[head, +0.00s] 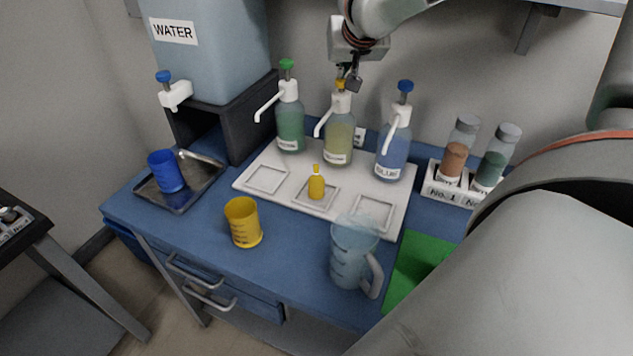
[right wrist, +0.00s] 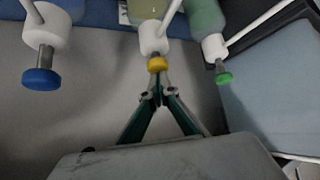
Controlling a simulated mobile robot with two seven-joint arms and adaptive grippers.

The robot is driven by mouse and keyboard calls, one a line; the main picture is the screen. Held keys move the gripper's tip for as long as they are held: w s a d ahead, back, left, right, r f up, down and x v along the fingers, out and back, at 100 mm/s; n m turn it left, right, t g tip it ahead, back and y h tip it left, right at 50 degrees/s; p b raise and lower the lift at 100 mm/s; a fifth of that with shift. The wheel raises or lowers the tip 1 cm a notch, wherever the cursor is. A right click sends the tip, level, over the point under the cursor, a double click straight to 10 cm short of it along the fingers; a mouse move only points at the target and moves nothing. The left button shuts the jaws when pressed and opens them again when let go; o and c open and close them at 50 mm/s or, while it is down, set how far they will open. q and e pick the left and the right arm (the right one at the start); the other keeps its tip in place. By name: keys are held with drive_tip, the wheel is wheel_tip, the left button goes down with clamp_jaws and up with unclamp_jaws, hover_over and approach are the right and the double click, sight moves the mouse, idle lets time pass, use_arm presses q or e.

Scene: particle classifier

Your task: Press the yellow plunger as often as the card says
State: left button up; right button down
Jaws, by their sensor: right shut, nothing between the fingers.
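The yellow plunger (head: 341,85) tops the middle pump bottle (head: 339,140), which holds yellowish liquid. Its cap also shows in the right wrist view (right wrist: 157,64), close to its white collar, with less stem showing than on its neighbours. My right gripper (head: 353,84) is shut and empty at the yellow cap. In the right wrist view its closed fingertips (right wrist: 158,88) are at or very near the cap; contact is not certain. A small white card (head: 360,134) stands behind the bottles, partly hidden and unreadable. My left gripper is not in view.
The green-capped bottle (head: 290,125) and blue-capped bottle (head: 394,150) flank the middle one on a white tray (head: 250,185). A small yellow bottle (head: 316,187), yellow beaker (head: 243,222) and clear jug (head: 350,255) stand in front. The water tank (head: 210,50) is left.

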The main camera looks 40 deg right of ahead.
drive_tip(key=shift+r+p, duration=0.9)
drive_tip(key=shift+r, duration=0.95)
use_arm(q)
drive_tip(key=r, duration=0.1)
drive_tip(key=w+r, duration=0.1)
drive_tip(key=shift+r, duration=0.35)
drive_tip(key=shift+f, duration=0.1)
use_arm(e)
drive_tip(key=shift+f, duration=0.1)
drive_tip(key=shift+f+b, duration=1.55)
drive_tip(key=shift+f, duration=0.35)
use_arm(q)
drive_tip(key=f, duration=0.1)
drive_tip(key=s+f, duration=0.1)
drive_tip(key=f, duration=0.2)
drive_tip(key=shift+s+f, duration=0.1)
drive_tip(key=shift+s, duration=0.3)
use_arm(e)
drive_tip(key=shift+r, duration=0.1)
drive_tip(key=shift+r+p, duration=1)
drive_tip(key=shift+r, duration=0.9)
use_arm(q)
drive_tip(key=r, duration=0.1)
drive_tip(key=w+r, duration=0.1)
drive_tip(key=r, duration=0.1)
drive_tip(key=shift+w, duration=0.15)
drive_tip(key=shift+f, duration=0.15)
use_arm(e)
drive_tip(key=shift+f, duration=0.1)
